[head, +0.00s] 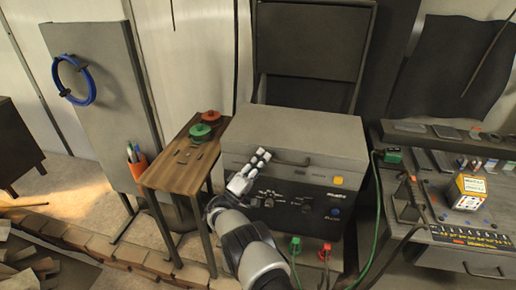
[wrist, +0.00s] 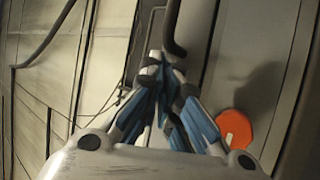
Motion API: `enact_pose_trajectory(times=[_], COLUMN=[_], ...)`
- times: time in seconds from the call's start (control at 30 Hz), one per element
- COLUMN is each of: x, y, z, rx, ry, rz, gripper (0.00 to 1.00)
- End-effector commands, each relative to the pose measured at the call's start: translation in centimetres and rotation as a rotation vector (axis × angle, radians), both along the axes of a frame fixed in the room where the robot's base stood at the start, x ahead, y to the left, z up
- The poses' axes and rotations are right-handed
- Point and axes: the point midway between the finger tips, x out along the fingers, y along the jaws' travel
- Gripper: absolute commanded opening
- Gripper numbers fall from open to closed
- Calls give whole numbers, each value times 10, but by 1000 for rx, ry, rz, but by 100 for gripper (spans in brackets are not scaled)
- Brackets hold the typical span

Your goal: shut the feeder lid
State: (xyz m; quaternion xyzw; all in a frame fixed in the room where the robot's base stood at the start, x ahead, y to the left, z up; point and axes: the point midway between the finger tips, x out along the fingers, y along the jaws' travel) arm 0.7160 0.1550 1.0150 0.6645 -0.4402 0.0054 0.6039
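The feeder appears to be the grey box with a dark control panel (head: 318,205) at the centre of the head view. Its grey lid (head: 300,128) looks level on top, with a bar handle on the front face; I see no clear gap under it, but my gripper hides part of the front left edge. My gripper (head: 264,157) is in front of that left part. In the wrist view my gripper's fingertips (wrist: 162,62) are together with nothing visible between them. A dark bent bar (wrist: 172,30) is just beyond the tips; I cannot tell whether they touch.
A wooden side table (head: 180,165) with red and green round items stands left of the box. Cables hang in front of the box. A dark upright panel (head: 312,45) stands behind it.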

Motion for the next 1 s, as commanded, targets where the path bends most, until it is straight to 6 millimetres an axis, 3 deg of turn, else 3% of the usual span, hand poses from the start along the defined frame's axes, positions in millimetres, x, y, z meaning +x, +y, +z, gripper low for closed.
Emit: enact_pose_trajectory(times=[0.07,0.63,0.77,1.0], x=[-2,-3,-11,-41], y=[-7,-10,-2,32], z=[-10,-12,-20,-45], rx=[0,-1,-2,-5], ry=[4,-5,-3,-6], rz=[-11,-17,-14,-4], gripper=[0,0,0,0])
